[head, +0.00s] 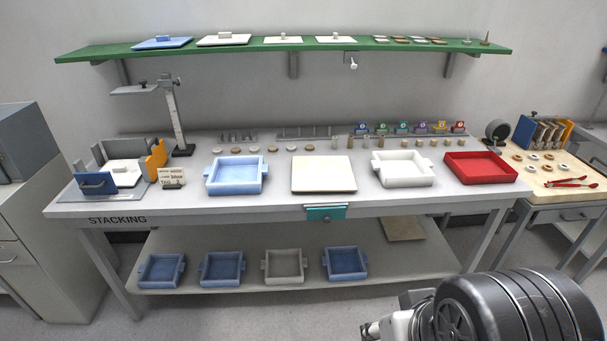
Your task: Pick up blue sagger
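A light blue square sagger (235,188) with side lugs sits upright and empty on the bench top, left of centre. Three darker blue saggers stand on the lower shelf: one at the far left (160,284), one beside it (221,281), and one to the right (346,276) of a grey sagger (285,279). Part of my arm shows at the bottom right, in front of the bench. My gripper's fingers cannot be made out in the head view.
On the bench (420,205), a cream slab (322,175), a white sagger (403,181) and a red tray (480,168) stand right of the light blue sagger. A gauge stand (180,125) is behind it to the left. A green shelf (290,48) runs above.

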